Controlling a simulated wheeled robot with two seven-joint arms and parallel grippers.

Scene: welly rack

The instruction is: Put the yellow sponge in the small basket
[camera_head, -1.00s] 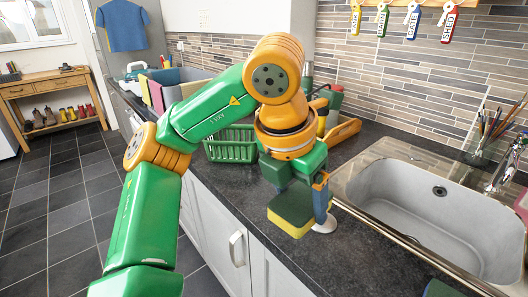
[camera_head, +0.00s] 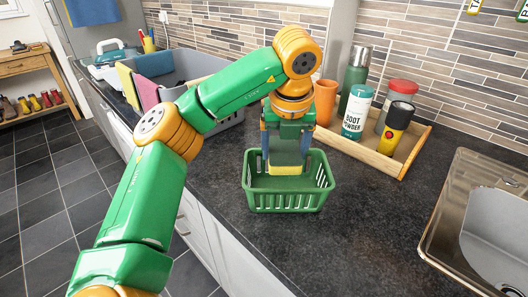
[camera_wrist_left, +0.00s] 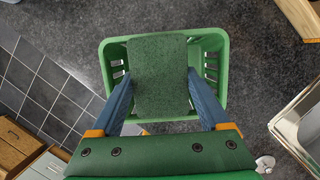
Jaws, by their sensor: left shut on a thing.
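The sponge is yellow with a dark green scouring side. Its yellow edge (camera_head: 286,170) shows low between my fingers in the head view, and its green face (camera_wrist_left: 159,75) fills the middle of the left wrist view. My left gripper (camera_head: 287,158) is shut on the sponge, with blue fingers on its two sides. The small green basket (camera_head: 288,199) stands on the dark worktop under the gripper. The sponge is over the basket's opening; I cannot tell whether it touches the basket floor. The basket rim also shows around the sponge in the left wrist view (camera_wrist_left: 216,35). My right gripper is not in view.
A wooden tray (camera_head: 405,167) behind the basket holds a body powder bottle (camera_head: 357,115), a black and yellow torch (camera_head: 395,128) and other containers. A grey bin (camera_head: 186,72) stands at the back left. The sink (camera_head: 492,235) is at the right. Worktop in front of the sink is clear.

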